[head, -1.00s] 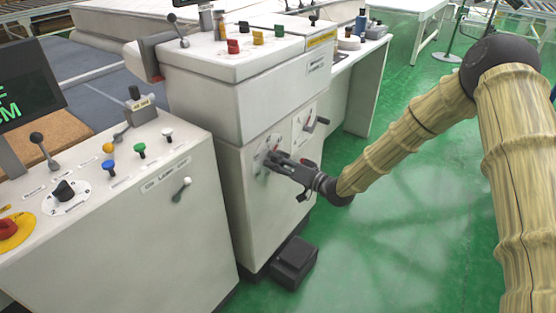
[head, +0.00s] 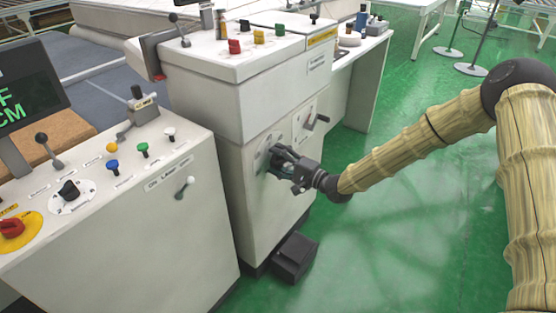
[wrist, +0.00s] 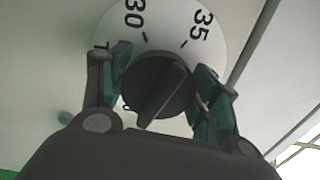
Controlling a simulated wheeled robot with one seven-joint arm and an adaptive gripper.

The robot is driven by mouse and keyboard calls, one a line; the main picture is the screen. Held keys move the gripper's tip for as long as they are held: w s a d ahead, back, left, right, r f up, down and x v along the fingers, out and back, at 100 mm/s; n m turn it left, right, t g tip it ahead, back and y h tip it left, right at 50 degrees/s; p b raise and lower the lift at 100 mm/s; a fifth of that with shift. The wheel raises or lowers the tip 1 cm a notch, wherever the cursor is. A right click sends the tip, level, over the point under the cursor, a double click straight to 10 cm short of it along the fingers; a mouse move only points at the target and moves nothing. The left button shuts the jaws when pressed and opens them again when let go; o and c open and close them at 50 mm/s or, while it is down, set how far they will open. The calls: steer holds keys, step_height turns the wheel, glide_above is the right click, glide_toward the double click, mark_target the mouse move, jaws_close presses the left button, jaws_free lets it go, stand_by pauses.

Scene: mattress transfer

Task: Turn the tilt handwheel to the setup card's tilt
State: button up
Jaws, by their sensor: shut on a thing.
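The tilt handwheel shows in the wrist view as a dark round knob (wrist: 157,85) with a raised bar slanting from upper right to lower left. Behind it is a white dial plate (wrist: 165,22) with 30 and 35 readable; other marks are hidden by the fingers. My gripper (wrist: 165,62) has its green-padded fingers on either side of the knob, shut on it. In the head view my gripper (head: 276,152) is at the pale dial plate (head: 262,154) on the cabinet's front, covering the knob. I cannot make out a setup card.
A crank handle (head: 317,121) sticks out right of the dial. A black foot pedal box (head: 295,258) stands on the floor below. A control console (head: 200,235) with several knobs stands at left.

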steer(key=shift+m, duration=1)
steer(key=o, duration=1)
steer(key=v, duration=1.2)
steer(key=shift+d, duration=0.1)
